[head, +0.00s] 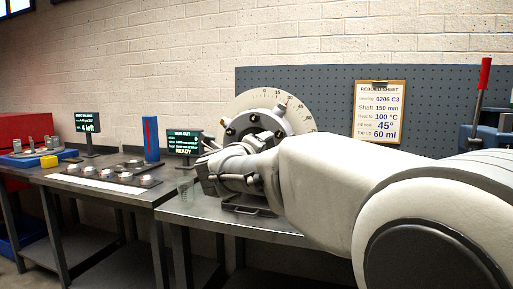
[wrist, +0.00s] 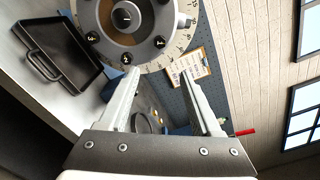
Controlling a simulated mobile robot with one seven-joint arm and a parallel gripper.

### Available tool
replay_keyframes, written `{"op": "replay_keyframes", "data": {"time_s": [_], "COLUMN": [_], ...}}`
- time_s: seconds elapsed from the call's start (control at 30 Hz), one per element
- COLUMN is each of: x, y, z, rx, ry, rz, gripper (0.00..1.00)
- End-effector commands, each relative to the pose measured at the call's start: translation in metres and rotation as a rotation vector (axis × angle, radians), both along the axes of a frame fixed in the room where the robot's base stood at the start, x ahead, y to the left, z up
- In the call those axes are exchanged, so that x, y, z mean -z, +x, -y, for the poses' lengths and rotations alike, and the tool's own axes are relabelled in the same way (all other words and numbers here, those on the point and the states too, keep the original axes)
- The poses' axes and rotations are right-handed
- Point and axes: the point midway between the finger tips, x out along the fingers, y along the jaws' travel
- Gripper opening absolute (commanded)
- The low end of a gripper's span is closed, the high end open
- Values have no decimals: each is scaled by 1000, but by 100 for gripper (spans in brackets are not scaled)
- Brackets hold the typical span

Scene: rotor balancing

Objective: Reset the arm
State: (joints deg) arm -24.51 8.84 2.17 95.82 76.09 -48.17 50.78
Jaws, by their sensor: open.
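My gripper (wrist: 158,98) is open and empty in the wrist view, its two fingers apart and pointing toward the rotor. In the head view my arm reaches in from the right and its end is in front of the rotor. The rotor (wrist: 126,17) is a grey disc with a dark hub and several bolts around its face. It also shows in the head view (head: 241,124), partly hidden by my arm. A cream dial with degree marks (head: 284,101) stands behind it.
A black tray (wrist: 62,52) lies on the bench near the rotor. A clipboard (head: 379,112) hangs on the pegboard (head: 330,84). Two small screens (head: 88,122) (head: 184,142), a blue block (head: 151,138) and a dark plate with white pieces (head: 104,178) stand on the left. A red-handled lever (head: 484,76) is at right.

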Motion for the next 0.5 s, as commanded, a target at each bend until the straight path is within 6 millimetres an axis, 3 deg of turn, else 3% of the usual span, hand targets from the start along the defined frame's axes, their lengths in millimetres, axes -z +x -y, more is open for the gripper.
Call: {"op": "replay_keyframes", "data": {"time_s": [0.33,0.5], "x": [-2,-18], "y": [-1,-14], "z": [1,1], "rx": [-11,-139], "ry": [-15,-182], "rz": [-1,-21], "gripper": [65,65]}}
